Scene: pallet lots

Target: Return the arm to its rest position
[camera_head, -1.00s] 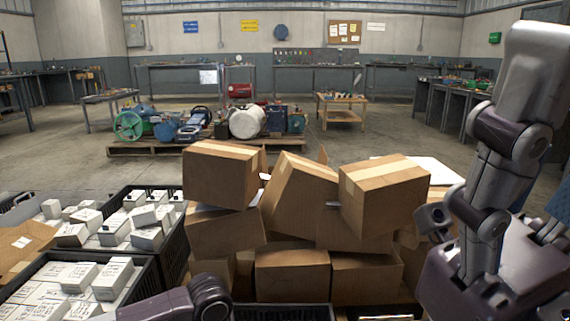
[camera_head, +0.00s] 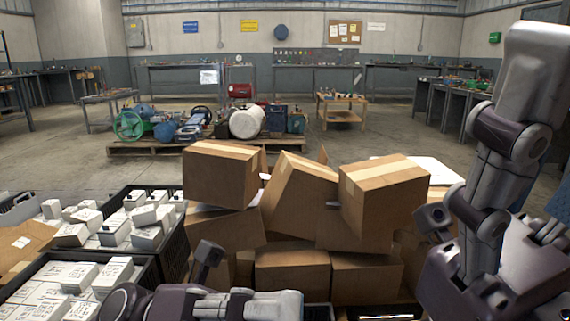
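My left arm (camera_head: 200,302) lies low across the bottom edge of the picture, in front of the stacked cartons, with a dark joint piece (camera_head: 208,258) standing up from it. No fingers of my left gripper can be made out. My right arm (camera_head: 488,200) is folded upright along the right side, beside the cartons, with a dark joint piece (camera_head: 433,217) at its left. No fingers of my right gripper can be made out either.
Brown cartons (camera_head: 222,172) are piled unevenly in the centre, some tilted. Black crates (camera_head: 172,250) of white boxes stand at the left, close to my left arm. A pallet (camera_head: 160,148) with machinery parts stands farther back, with clear floor (camera_head: 80,165) around it.

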